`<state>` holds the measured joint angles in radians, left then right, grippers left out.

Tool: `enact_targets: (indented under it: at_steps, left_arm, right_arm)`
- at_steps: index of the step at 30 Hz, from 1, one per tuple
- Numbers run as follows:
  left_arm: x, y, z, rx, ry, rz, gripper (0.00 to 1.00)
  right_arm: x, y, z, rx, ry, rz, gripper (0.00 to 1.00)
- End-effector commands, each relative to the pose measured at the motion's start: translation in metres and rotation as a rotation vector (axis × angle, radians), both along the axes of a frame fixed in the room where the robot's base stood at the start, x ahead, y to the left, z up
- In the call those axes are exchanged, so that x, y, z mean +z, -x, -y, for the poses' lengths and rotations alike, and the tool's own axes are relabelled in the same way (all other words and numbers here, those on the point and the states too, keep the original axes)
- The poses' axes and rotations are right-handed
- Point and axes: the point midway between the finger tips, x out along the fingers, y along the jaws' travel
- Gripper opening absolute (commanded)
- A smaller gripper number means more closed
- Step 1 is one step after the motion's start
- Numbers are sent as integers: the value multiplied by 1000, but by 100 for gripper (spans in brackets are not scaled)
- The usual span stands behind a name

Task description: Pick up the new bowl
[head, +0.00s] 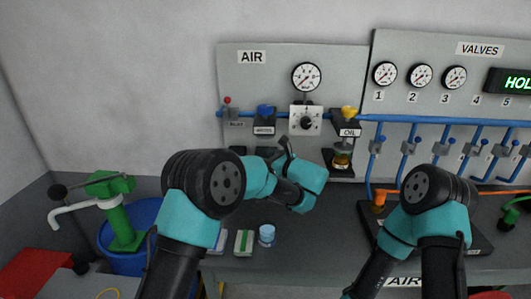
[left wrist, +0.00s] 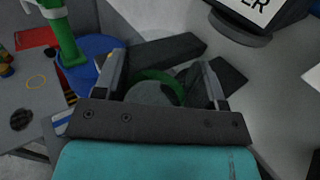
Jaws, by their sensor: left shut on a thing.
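In the left wrist view, my left gripper (left wrist: 163,82) is shut on a rounded, greyish see-through bowl (left wrist: 150,93) with a green band around its rim. The bowl sits between the two fingers, and its lower part is hidden by the gripper body. In the head view, my left gripper (head: 287,150) is in front of the air panel, below the gauge, and the arm hides the bowl there. My right arm is at the right of the head view, but its gripper does not show.
The air panel (head: 262,85) carries a blue-capped unit (head: 265,112) and a yellow-capped oil unit (head: 348,114). A light-blue cup (head: 266,234) and a green-and-white box (head: 243,243) stand on the bench. A green pump (head: 120,225) stands at a blue bucket (head: 148,213) at left.

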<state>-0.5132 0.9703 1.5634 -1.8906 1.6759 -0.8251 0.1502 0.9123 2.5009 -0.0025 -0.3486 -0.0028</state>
Motion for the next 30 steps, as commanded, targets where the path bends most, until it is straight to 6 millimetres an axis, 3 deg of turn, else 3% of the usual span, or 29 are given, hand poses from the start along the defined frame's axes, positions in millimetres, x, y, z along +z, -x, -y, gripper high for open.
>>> enact_targets:
  at_steps: [6,12,30]
  left_arm:
    - [5,43,0,-2,-1,0,34]
    - [7,66,0,-1,-1,1,34]
    - [7,71,0,0,0,1,34]
  right_arm:
    - [0,0,0,0,0,0,43]
    - [0,0,0,0,0,0,43]
    - [0,0,0,0,0,0,43]
